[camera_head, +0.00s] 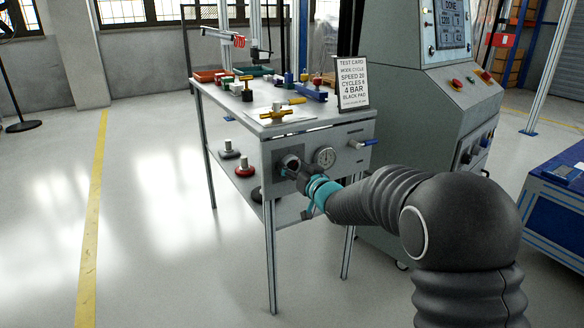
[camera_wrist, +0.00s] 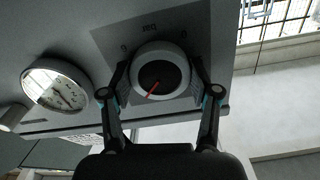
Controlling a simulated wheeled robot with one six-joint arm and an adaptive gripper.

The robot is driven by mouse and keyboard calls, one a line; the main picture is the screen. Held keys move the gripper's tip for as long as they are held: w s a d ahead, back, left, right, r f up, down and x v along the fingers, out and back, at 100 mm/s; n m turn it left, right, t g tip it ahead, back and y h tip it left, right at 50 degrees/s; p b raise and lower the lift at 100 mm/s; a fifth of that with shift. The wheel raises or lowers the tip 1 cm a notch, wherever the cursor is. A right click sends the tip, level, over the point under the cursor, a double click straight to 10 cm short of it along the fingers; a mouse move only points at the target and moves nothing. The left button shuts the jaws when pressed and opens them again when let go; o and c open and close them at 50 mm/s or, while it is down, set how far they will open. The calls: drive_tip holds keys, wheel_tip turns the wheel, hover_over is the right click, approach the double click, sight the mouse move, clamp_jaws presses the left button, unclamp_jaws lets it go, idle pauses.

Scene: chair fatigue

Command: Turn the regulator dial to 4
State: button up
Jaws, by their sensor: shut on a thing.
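In the wrist view, the pointer slants from the face's middle toward the lower left of the picture. My gripper (camera_wrist: 162,85) has one finger on each side of the dial and is shut on it. In the head view, my gripper (camera_head: 291,170) is at the dial on the table's front panel and hides part of it. A round gauge (camera_head: 325,157) sits beside the dial; it also shows in the wrist view (camera_wrist: 56,86), its reading too small to tell.
The table top (camera_head: 330,115) bears several coloured tools and a test card (camera_head: 352,76) reading "4 BAR". A grey control cabinet (camera_head: 420,115) stands close on the right.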

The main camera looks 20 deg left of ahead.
drive_tip(key=shift+d, duration=0.1)
drive_tip(key=o, duration=1.2)
drive_tip(key=shift+w+d, duration=0.1)
drive_tip(key=shift+c, duration=0.2)
drive_tip(key=shift+a, duration=0.2)
drive_tip(key=shift+d, duration=0.1)
drive_tip(key=v, duration=1.2)
